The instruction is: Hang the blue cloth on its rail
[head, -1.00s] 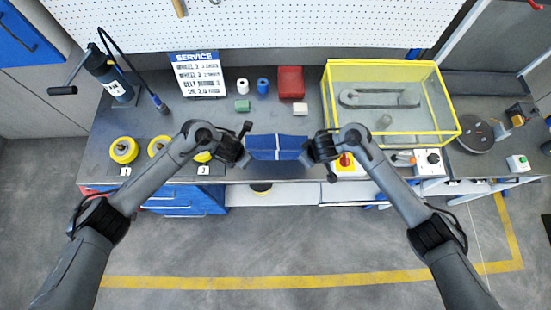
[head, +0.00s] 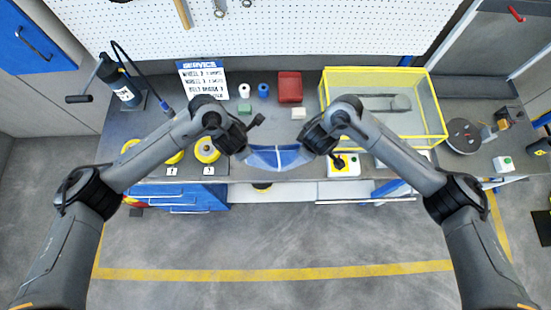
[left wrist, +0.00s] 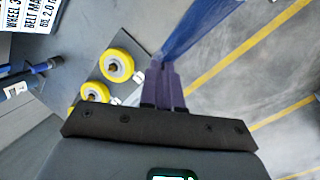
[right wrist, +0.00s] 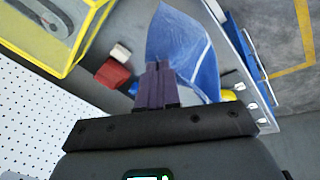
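The blue cloth (head: 274,157), with pale fold lines, hangs stretched between my two grippers at the front edge of the bench in the head view. My left gripper (head: 243,152) is shut on its left end, and my right gripper (head: 306,152) is shut on its right end. The cloth sags a little in the middle. In the left wrist view the cloth (left wrist: 200,30) runs away from the closed fingers (left wrist: 163,85). In the right wrist view the cloth (right wrist: 185,50) spreads out beyond the closed fingers (right wrist: 156,85).
A yellow-framed clear case (head: 385,105) stands at the right of the bench. A service sign (head: 203,80), a red box (head: 290,87) and a black pump (head: 120,85) stand behind. Yellow wheels (head: 207,150) lie at the left front. A white bar (head: 365,201) runs along the bench front. The floor in front is clear.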

